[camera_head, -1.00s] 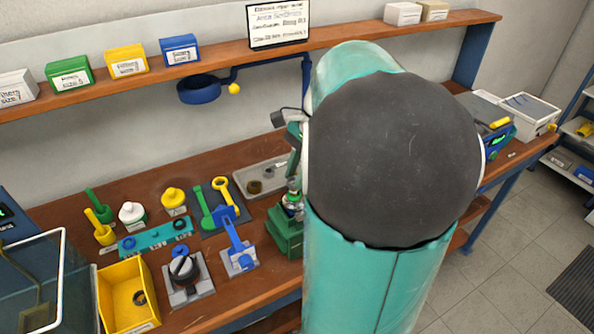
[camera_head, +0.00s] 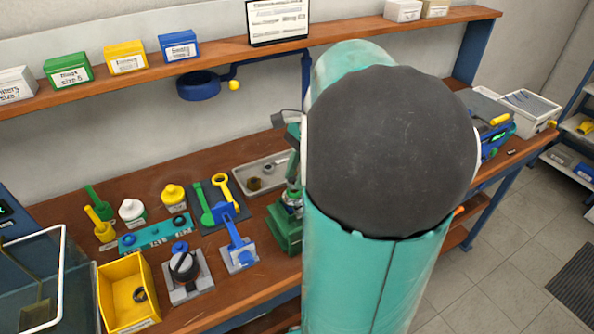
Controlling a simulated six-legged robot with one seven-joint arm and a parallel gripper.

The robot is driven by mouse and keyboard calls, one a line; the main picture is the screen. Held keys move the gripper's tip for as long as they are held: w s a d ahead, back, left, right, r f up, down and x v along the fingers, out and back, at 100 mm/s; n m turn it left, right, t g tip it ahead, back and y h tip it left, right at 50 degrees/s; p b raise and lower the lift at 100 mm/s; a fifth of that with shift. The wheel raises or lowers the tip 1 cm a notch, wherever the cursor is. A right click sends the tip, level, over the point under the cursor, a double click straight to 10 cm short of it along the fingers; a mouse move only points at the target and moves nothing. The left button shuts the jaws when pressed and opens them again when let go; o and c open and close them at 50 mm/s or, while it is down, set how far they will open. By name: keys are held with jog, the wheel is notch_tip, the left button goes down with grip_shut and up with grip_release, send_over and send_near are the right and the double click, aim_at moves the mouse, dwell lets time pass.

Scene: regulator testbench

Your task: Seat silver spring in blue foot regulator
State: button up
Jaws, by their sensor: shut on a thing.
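My own teal and black arm fills the middle of the view, and my gripper is hidden behind it. I cannot make out the silver spring; it may be behind the arm. A black, round-topped unit with a blue piece on top (camera_head: 183,268) stands on a grey block at the front of the bench. A blue upright fixture (camera_head: 236,245) stands on a grey plate to its right. I cannot tell for sure which of these is the blue foot regulator.
A green press (camera_head: 287,228) stands against the arm's left edge. A grey tray (camera_head: 243,180) holds small round parts. A teal rack (camera_head: 150,236), a yellow bin (camera_head: 115,310) and green and yellow tools crowd the left bench. A shelf (camera_head: 220,50) runs above.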

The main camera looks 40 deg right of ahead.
jog(key=shift+f, duration=0.5)
dwell(0.4)
jog(key=o, duration=1.5)
notch_tip(320, 180, up, 8)
jog(key=shift+r, duration=0.1)
dwell(0.7)
jog(key=shift+s, duration=0.1)
dwell(0.8)
